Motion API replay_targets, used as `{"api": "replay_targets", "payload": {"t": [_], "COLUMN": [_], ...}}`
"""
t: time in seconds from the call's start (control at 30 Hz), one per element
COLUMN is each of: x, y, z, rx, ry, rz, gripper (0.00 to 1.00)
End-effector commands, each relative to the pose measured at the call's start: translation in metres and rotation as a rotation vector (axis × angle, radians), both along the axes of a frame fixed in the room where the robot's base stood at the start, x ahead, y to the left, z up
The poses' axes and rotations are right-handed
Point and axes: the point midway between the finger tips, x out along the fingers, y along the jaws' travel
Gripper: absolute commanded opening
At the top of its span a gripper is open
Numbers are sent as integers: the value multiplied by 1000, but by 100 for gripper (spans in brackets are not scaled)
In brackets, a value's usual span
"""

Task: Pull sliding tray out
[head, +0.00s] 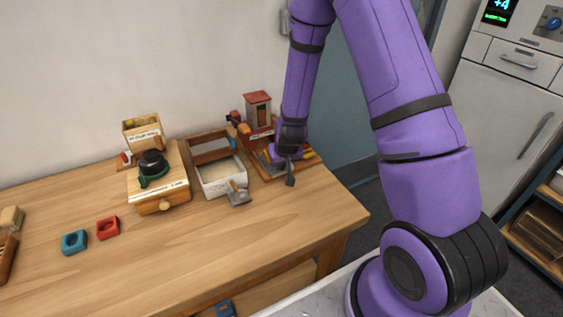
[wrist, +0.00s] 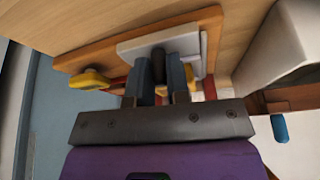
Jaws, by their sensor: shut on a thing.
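My gripper (head: 290,178) is at the right end of the table, at the front part of a wooden device with a red-brown base (head: 270,172). In the wrist view my gripper (wrist: 159,72) is shut on a dark upright knob (wrist: 158,62). The knob stands at a pale grey-white plate (wrist: 128,46), which looks like the sliding tray. The plate lies over the orange-brown wooden base (wrist: 80,62).
An open box with a white front (head: 222,178) and a grey-ended handle (head: 238,195) stands just left of the device. Further left are a wooden drawer box (head: 160,190), a red block (head: 108,228) and a blue block (head: 74,242). The table front is clear.

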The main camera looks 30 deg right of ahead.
Motion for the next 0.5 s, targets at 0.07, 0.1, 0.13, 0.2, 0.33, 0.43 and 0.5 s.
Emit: {"api": "replay_targets", "payload": {"t": [0.07,0.1,0.13,0.2,0.33,0.43,0.5], "x": [1,1,0,0,-1,-2,-1], "y": [0,0,0,0,0,0,0], "z": [0,0,0,0,0,0,0], "rx": [0,0,0,1,1,1,1], "ry": [-1,-1,-1,1,3,5,4], "rz": [-1,-1,-1,-1,-1,-1,-1], "gripper": [0,0,0,0,0,28,42]}}
